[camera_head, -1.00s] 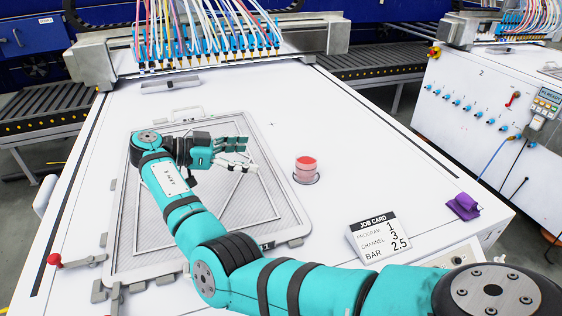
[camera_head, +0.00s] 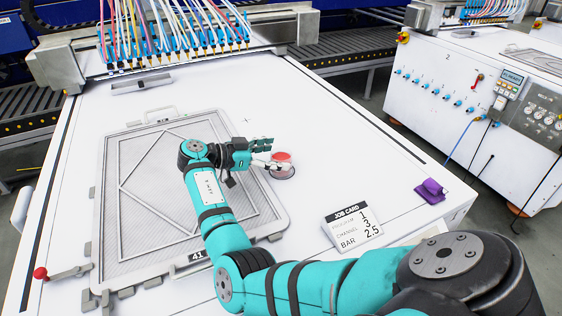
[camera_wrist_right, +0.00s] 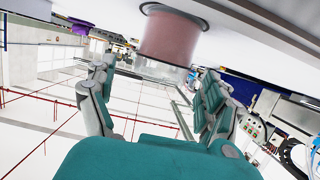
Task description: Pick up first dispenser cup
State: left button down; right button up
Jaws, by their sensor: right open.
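The dispenser cup (camera_head: 282,166) is a small clear cup with red-pink contents. It stands upright on the white table in the head view, just right of the framed screen. My right gripper (camera_head: 268,154) is close to its left side, with the fingers pointing right toward it. The fingers partly overlap the cup's edge in this view; contact cannot be told. In the right wrist view the cup (camera_wrist_right: 170,38) appears inverted beyond the fingers, and the open gripper (camera_wrist_right: 158,90) has nothing between its fingers. My left gripper is not in view.
The framed mesh screen (camera_head: 275,222) lies left of the cup. A job card (camera_head: 352,226) and a purple object (camera_head: 430,191) lie to the right. The nozzle gantry (camera_head: 170,50) crosses the back. The table right of the cup is clear.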

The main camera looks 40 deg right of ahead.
jog(key=x, duration=0.2)
jog(key=shift+s+d, duration=0.1)
jog(key=shift+d, duration=0.15)
jog(key=shift+a, duration=0.1)
jog(key=c, duration=1.4)
jog(key=shift+o, duration=0.2)
